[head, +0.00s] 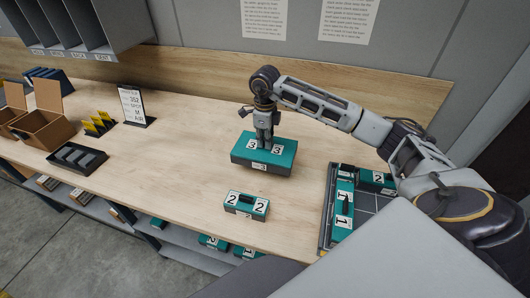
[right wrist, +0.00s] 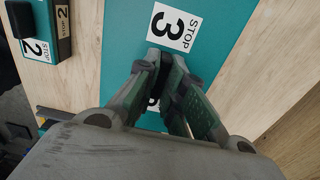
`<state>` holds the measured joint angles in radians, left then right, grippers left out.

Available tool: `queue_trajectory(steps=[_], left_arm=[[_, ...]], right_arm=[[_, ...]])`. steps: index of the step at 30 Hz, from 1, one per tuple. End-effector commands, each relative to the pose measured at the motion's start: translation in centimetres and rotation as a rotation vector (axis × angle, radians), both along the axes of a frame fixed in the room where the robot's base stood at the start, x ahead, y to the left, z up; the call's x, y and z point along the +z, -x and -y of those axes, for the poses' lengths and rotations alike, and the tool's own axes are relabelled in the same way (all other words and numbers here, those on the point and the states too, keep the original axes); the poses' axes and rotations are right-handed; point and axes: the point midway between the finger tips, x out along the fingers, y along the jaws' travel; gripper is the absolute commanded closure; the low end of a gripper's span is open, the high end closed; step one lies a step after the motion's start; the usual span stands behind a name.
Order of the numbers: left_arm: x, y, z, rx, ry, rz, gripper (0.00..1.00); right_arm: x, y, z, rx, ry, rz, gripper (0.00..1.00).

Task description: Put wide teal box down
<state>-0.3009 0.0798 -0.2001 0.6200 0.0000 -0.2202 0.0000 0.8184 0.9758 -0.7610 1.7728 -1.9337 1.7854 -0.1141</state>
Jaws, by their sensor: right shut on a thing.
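The wide teal box (head: 284,150), labelled 3, has a teal top and dark grey lower sides. It is level over the middle of the wooden table. My right gripper (head: 264,146) points straight down at the middle of its top, between two 3 labels, and is shut on it. In the right wrist view the fingers (right wrist: 172,78) close around a dark grip part on the teal top (right wrist: 218,22) of the box. The fingers hide most of that part. I cannot tell whether the box's underside touches the table. My left gripper is not in view.
A smaller teal box (head: 246,205), labelled 2, sits in front. A dark tray (head: 326,222) with teal boxes lies at the right. Bare table (head: 185,150) lies left of the wide box.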

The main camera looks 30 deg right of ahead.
Motion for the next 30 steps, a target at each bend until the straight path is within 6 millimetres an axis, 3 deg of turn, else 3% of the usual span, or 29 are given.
queue_trajectory(steps=[6,20,30], left_arm=[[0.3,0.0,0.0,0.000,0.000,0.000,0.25],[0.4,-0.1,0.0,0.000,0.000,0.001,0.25],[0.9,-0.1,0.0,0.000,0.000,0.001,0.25]], right_arm=[[-1.6,-0.1,0.0,0.000,0.000,0.004,1.00],[-2.1,0.0,0.0,0.001,-0.001,0.002,1.00],[-5.0,0.0,-0.1,0.001,-0.001,0.002,1.00]])
